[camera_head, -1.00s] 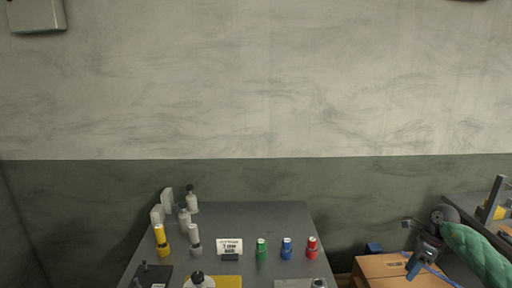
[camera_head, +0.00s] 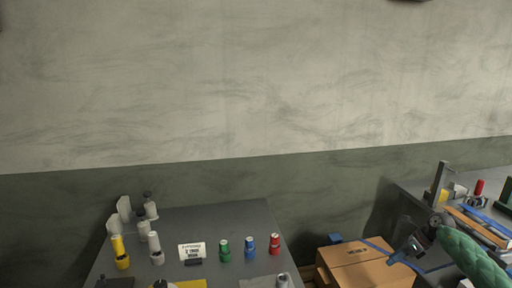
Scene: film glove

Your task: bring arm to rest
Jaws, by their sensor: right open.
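My right arm (camera_head: 466,255), in a green quilted sleeve, comes in at the lower right. My right gripper (camera_head: 405,262) is open, with blue fingertips, and it shows in front of the cardboard box and the right bench. I see nothing between its fingers. My left arm and gripper are out of view.
A grey table (camera_head: 215,220) holds a yellow bottle (camera_head: 121,252), a white label sign (camera_head: 191,252), and green (camera_head: 224,250), blue (camera_head: 247,247) and red (camera_head: 275,244) containers. A cardboard box (camera_head: 360,265) stands between it and a cluttered bench (camera_head: 415,187). The wall behind is bare.

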